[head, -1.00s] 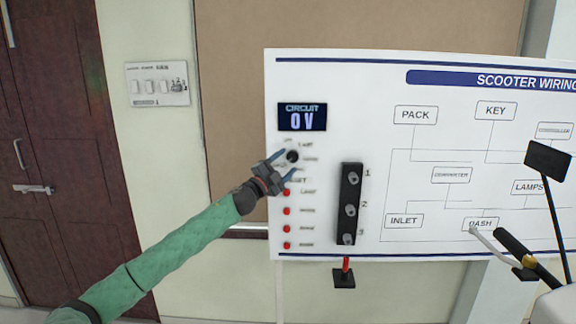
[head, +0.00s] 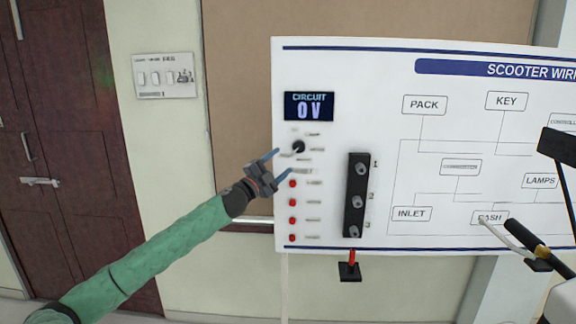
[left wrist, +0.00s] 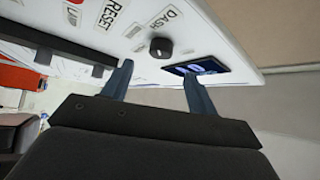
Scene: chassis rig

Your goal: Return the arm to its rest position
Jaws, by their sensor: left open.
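My left gripper (head: 277,165) is open and empty, its two blue-grey fingers pointing at the left part of a white wiring board (head: 430,120). In the head view it is just below and left of a black round knob (head: 298,147). In the left wrist view the knob (left wrist: 161,47) shows beyond and between the open fingers (left wrist: 158,85), apart from them. My green left arm (head: 150,260) reaches in from the lower left. My right gripper is not in view.
A circuit display (head: 309,106) reads "0 V". Red buttons (head: 292,202) run down below the knob, beside a black strip with three knobs (head: 355,195). Part of a scooter handlebar (head: 525,240) is at the right. A brown door (head: 70,150) is at the left.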

